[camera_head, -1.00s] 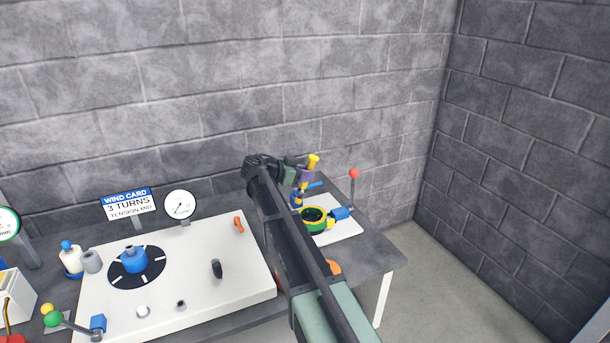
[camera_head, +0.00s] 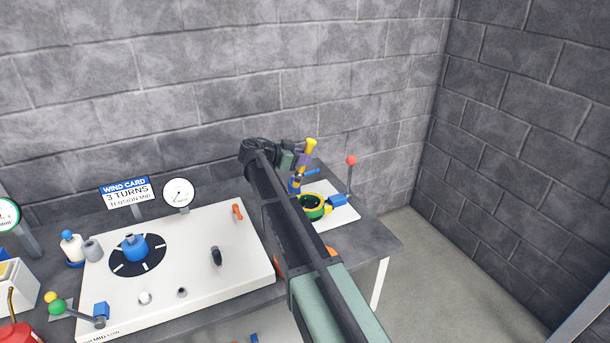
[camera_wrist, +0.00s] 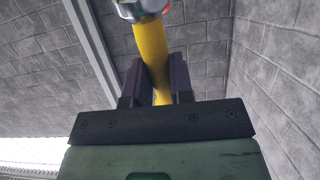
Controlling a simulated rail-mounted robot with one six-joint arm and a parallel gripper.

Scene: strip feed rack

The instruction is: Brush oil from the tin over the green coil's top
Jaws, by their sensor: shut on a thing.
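My gripper (camera_head: 300,160) is shut on a brush with a yellow handle (camera_head: 311,145), above the back of the right-hand white plate. In the wrist view the yellow handle (camera_wrist: 152,55) runs between the two dark fingers (camera_wrist: 156,82), with a shiny metal band at the top edge of the picture. The green coil (camera_head: 303,207) sits on the white plate, with yellow and black on it; my arm hides its left side. The gripper is above and behind the coil, apart from it. I cannot make out the oil tin; my arm may hide it.
A white panel (camera_head: 195,262) with a blue-hubbed dial, a gauge (camera_head: 178,192) and a wind card (camera_head: 125,193) lies left. A brick wall rises behind the bench.

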